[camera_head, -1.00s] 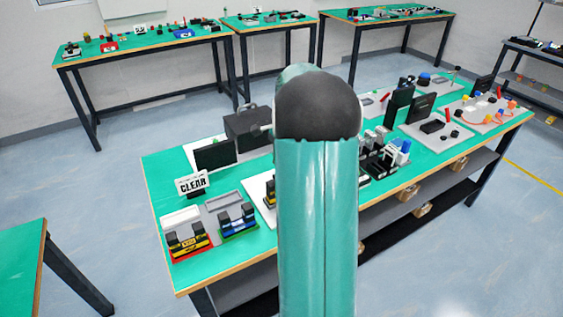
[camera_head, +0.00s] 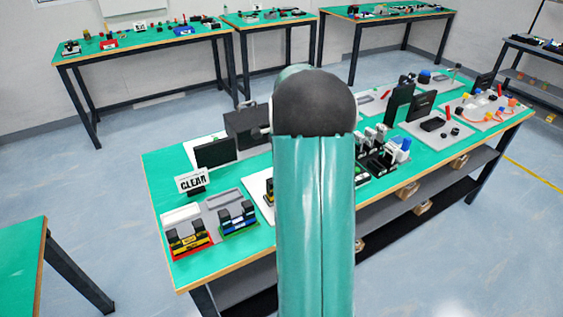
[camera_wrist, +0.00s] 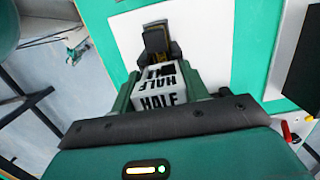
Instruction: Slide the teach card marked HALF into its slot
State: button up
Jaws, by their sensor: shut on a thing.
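The white teach card (camera_wrist: 160,99) is between my gripper's fingers (camera_wrist: 161,80) in the wrist view. HALF in black letters shows on its near face and again on its upper face. My gripper is shut on it. A black and yellow device (camera_wrist: 156,42) stands on a white board (camera_wrist: 205,45) just beyond the card. I cannot tell whether the card touches it, and no slot opening is clearly visible. In the head view my arm hides the gripper and the card.
The green workbench (camera_head: 225,262) carries a CLEAR sign (camera_head: 192,180), a red-based device (camera_head: 188,238), a blue-based device (camera_head: 237,218) and a dark screen (camera_head: 214,153) on the left. Many small parts crowd its right side. Other benches stand at the back.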

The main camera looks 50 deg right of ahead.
jog(key=shift+f, duration=1.3)
jog(key=o, duration=1.1)
jog(key=shift+c, duration=0.2)
jog(key=shift+r, duration=0.1)
notch_tip(320, 180, up, 14)
jog(key=d, duration=0.1)
jog(key=shift+s+d+f, duration=0.2)
jog(key=shift+s+d, duration=0.05)
jog(key=shift+d, duration=0.05)
